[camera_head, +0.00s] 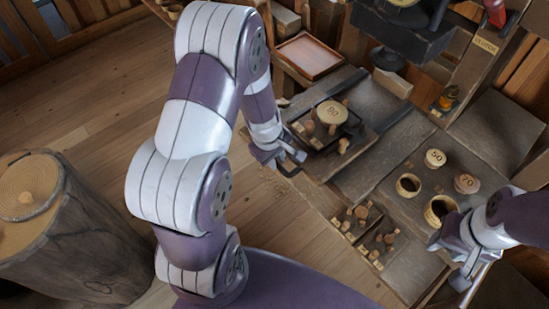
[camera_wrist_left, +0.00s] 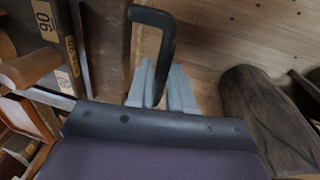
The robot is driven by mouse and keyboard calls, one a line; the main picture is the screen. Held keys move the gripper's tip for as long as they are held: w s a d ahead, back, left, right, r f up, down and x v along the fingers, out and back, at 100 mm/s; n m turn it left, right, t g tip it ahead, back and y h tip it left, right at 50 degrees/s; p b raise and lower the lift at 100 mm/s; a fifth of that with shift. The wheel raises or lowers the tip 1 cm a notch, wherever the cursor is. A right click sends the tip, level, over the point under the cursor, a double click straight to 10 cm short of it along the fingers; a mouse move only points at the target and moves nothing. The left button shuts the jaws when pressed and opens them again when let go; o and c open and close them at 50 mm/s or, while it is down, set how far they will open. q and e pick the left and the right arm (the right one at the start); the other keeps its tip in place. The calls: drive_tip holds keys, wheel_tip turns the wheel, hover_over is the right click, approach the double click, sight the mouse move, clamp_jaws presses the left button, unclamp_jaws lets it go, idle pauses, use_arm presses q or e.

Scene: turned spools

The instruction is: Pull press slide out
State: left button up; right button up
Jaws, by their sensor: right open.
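The press slide (camera_head: 322,152) is a dark tray at the left edge of the bench, carrying a round wooden piece marked 90 (camera_head: 331,113) and several small wooden pegs. A black bent handle (camera_wrist_left: 152,16) shows in the left wrist view. My left gripper (camera_head: 291,163) is at the slide's left side. In the left wrist view, its grey fingers (camera_wrist_left: 163,88) lie on both sides of the handle bar, close against it. My right gripper (camera_head: 468,272) is open and empty at the right, near the front of the bench.
Round wooden pieces marked 50 (camera_head: 435,158) and 70 (camera_head: 466,184) and dark-topped cups (camera_head: 408,185) stand on the bench. Small compartments (camera_head: 378,243) hold pegs. A large log (camera_head: 80,235) stands at the left. The wooden floor (camera_head: 100,95) left of the bench is free.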

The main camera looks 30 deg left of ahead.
use_arm(q)
drive_tip(key=o, duration=0.3)
drive_tip(key=shift+w+r, duration=0.2)
drive_tip(key=shift+s, duration=0.15)
drive_tip(key=shift+r, duration=0.3)
wheel_tip(320, 180, up, 12)
drive_tip(key=s+p, duration=0.2)
drive_tip(key=shift+a+f, duration=0.15)
drive_tip(key=shift+a, duration=0.3)
drive_tip(key=shift+s, duration=0.15)
